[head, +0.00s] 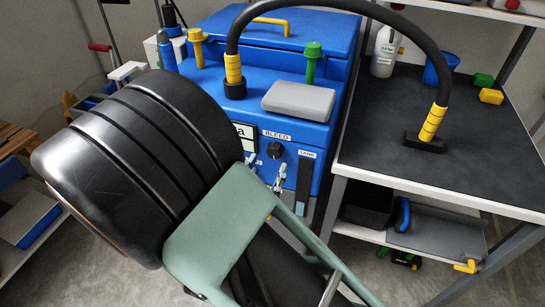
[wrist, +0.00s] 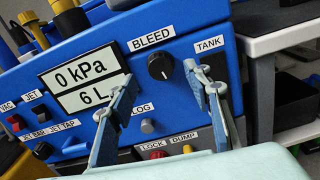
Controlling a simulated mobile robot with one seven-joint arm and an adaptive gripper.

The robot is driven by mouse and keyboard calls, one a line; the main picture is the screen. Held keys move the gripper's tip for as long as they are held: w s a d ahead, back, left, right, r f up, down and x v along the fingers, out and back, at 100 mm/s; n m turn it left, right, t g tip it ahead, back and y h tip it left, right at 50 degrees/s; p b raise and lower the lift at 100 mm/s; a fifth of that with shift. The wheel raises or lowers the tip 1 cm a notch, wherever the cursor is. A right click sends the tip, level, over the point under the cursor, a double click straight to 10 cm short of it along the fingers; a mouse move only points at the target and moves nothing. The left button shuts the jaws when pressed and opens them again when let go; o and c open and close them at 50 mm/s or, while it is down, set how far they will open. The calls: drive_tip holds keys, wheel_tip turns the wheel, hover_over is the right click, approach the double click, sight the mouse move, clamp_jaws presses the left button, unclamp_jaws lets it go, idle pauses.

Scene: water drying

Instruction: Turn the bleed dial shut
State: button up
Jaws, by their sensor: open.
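The bleed dial (wrist: 160,66) is a round black knob on the blue machine's front panel, under the white BLEED label (wrist: 151,37). A small light mark shows near its lower edge. It also shows in the head view (head: 275,150). My gripper (wrist: 158,78) is open, with one finger to the left of the dial and one to the right. The fingers appear apart from the knob, and nothing is between them. In the head view my gripper (head: 266,168) is in front of the panel, just below the dial.
The panel display (wrist: 85,78) reads 0 kPa and 6 L. A LOG knob (wrist: 148,126) and LOCK and DUMP buttons sit lower. A TANK label (wrist: 209,44) is to the right. A black hose (head: 330,8) arches from the machine to a dark-topped bench (head: 400,130).

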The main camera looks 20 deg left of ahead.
sight(273, 153)
drive_tip(key=shift+w+d+b, duration=0.2)
drive_tip(key=shift+w+b, duration=0.1)
drive_tip(key=shift+w, duration=2.05)
drive_tip(key=c, duration=1.1)
drive_tip(key=shift+c, duration=0.3)
drive_tip(key=shift+o, duration=0.2)
drive_tip(key=shift+r+n+p, duration=0.1)
drive_tip(key=shift+n+p, duration=0.2)
drive_tip(key=shift+p, duration=0.1)
